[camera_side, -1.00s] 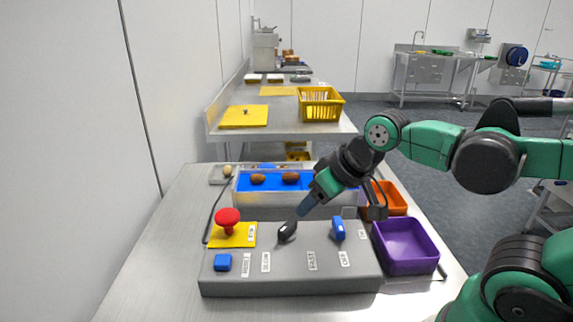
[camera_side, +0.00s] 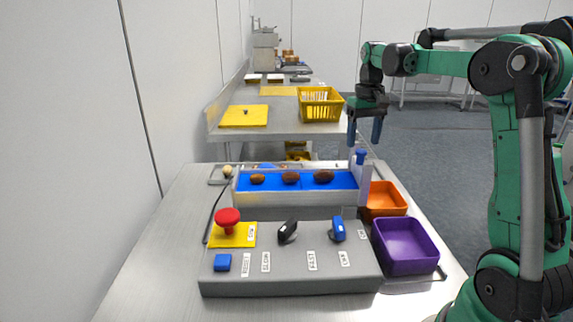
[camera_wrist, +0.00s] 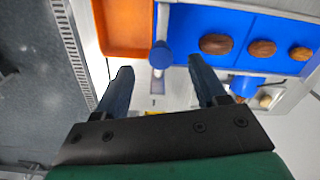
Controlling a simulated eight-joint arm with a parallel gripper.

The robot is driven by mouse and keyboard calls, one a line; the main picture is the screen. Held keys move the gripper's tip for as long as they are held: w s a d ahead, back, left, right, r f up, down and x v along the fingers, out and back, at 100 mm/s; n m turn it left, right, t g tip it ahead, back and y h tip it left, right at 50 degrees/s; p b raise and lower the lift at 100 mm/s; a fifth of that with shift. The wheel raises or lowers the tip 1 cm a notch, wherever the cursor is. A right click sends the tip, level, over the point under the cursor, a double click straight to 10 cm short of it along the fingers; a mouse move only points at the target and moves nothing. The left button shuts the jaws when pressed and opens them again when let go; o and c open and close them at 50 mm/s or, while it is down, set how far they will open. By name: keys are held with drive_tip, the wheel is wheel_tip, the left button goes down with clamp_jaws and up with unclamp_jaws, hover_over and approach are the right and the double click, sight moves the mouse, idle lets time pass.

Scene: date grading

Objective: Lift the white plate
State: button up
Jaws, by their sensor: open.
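The white plate (camera_side: 363,182) stands upright at the right end of the blue-lined tray (camera_side: 245,183). A blue knob (camera_side: 360,157) sits on its top. In the wrist view the plate (camera_wrist: 162,22) shows as a thin strip, with the round blue knob (camera_wrist: 160,55) at its end. My gripper (camera_side: 364,140) points down above the knob, open and empty. In the wrist view the knob lies between and just beyond the two fingers (camera_wrist: 160,68). A small height gap appears to separate the fingertips from the knob.
Several brown dates (camera_side: 291,178) lie in the tray. An orange bin (camera_side: 388,198) and a purple bin (camera_side: 405,245) stand to the right. The grey control box (camera_side: 290,270) with a red button (camera_side: 228,220) is in front. A yellow basket (camera_side: 320,104) stands behind.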

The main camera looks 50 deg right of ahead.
sight(361, 151)
drive_tip(key=shift+f, duration=1.95)
clamp_jaws()
